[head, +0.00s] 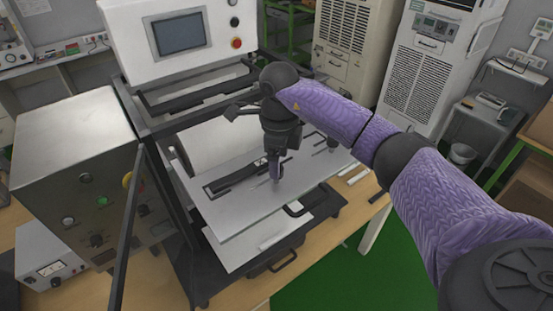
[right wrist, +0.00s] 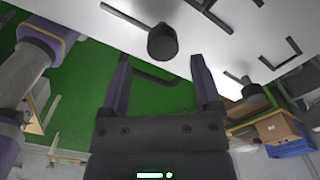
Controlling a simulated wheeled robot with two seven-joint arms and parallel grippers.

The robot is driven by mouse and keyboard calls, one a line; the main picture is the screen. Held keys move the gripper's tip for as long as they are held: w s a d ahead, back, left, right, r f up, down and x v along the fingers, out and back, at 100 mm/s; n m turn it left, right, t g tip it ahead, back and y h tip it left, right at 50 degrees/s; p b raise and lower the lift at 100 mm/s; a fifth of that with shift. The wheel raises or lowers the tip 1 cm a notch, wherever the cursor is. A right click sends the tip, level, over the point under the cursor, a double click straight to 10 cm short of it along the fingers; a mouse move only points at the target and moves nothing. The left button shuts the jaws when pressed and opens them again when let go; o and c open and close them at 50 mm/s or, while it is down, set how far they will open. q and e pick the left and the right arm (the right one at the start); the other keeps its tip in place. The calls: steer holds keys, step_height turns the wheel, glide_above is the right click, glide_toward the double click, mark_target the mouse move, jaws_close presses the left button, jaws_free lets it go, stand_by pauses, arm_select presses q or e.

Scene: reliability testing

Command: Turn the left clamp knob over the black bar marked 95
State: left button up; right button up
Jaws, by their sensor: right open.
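My right gripper (head: 274,178) points down over the light metal plate (head: 232,216) of the machine. In the right wrist view its two fingers (right wrist: 160,62) are apart with nothing held between them. A round black knob (right wrist: 162,42) shows there at the gap between the fingertips; I cannot tell if they touch it. In the head view the gripper hides this left knob. Another dark knob (head: 332,143) stands farther right, and it also shows in the right wrist view (right wrist: 252,88). A black bar (head: 232,179) lies on the plate left of the gripper; no marking is readable. My left gripper is not in view.
A dark frame post (head: 130,225) and a grey control box (head: 85,165) stand left of the plate. A white panel with a screen (head: 180,34) rises behind. A wooden table (head: 345,200) is under the machine. The green floor (head: 345,275) is clear at front right.

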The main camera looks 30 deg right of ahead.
steer(key=shift+w+f, duration=0.25)
steer(key=shift+f, duration=0.4)
steer(key=shift+w+f, duration=0.25)
steer(key=shift+f, duration=0.35)
steer(key=shift+s+a+f, duration=0.1)
steer(key=shift+s, duration=0.15)
steer(key=c, duration=0.4)
jaws_close()
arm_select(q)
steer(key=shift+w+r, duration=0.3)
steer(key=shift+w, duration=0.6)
